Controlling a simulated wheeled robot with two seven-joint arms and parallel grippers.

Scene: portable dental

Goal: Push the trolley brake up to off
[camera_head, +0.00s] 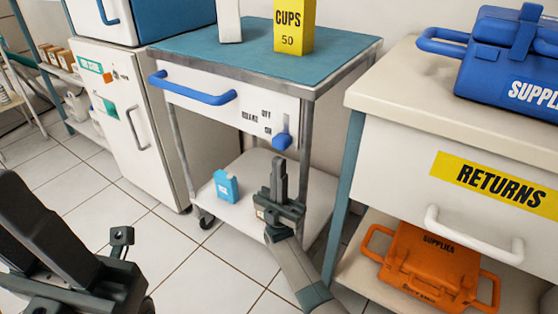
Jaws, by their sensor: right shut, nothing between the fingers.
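The trolley (300,90) has a blue top, a white front drawer with a blue handle (193,88), and a lower shelf. Its brake is a blue lever (282,141) at the right of the drawer front, beside small dark "OFF" and "ON" lettering. The lever knob sits at the lower end of a short slot, near "ON". My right gripper (279,172) is shut and empty, pointing up, just below the lever in the picture; I cannot tell whether it touches. My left gripper (50,235) is large at the lower left, partly cut off; its finger gap is unclear.
A yellow "CUPS 50" box (294,25) and a white item (229,20) stand on the trolley top. A light-blue carton (226,186) stands on its lower shelf. A "RETURNS" counter (385,90) is close on the right, with an orange supplies case (430,262) below.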

